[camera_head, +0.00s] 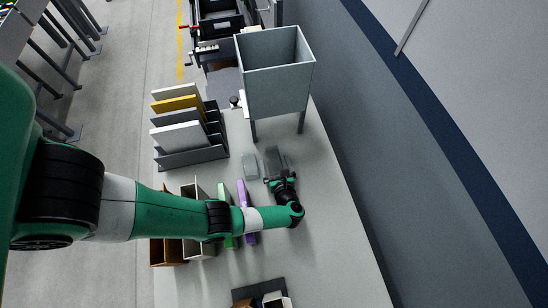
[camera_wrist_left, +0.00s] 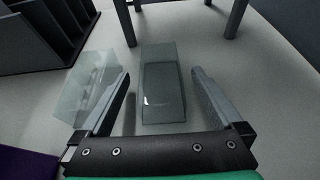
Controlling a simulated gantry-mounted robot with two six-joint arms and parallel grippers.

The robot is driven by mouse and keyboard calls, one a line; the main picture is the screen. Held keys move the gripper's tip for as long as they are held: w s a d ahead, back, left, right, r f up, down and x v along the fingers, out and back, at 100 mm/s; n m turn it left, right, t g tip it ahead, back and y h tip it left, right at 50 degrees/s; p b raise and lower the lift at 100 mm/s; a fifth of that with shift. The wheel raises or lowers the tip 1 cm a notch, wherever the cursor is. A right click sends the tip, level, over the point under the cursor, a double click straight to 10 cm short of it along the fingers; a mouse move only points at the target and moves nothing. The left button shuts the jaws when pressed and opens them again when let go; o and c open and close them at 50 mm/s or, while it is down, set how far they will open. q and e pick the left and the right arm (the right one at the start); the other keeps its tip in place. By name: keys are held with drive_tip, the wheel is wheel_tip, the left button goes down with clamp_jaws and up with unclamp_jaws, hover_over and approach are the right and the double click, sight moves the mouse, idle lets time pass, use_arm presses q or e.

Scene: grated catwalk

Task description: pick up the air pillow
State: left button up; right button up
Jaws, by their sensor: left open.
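Two see-through grey pieces lie side by side on the pale worktop. A smooth, long one with a flat middle panel shows in the left wrist view (camera_wrist_left: 163,92), lying between the fingers of my left gripper (camera_wrist_left: 160,76). A wider, lumpy clear one (camera_wrist_left: 92,84) lies just left of the left finger, and it also shows in the head view (camera_head: 250,166). I cannot tell for sure which is the air pillow. My left gripper (camera_head: 274,158) is open, low over the worktop, its fingers on either side of the smooth piece. No grip on it shows. My right gripper is not in view.
A grey bin on legs (camera_head: 278,88) stands just beyond the gripper. A file rack (camera_head: 195,155) with upright folders is at left. Purple (camera_head: 241,190) and green upright items and open boxes stand near my left arm. The worktop (camera_head: 325,235) is clear at right.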

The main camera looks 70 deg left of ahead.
sight(274, 158)
use_arm(q)
drive_tip(key=shift+x, duration=1.05)
drive_tip(key=c, duration=1.3)
drive_tip(key=shift+r, duration=0.15)
wheel_tip(274, 158, up, 9)
drive_tip(key=p, duration=0.4)
drive_tip(key=shift+p, duration=0.35)
drive_tip(key=shift+r, duration=0.35)
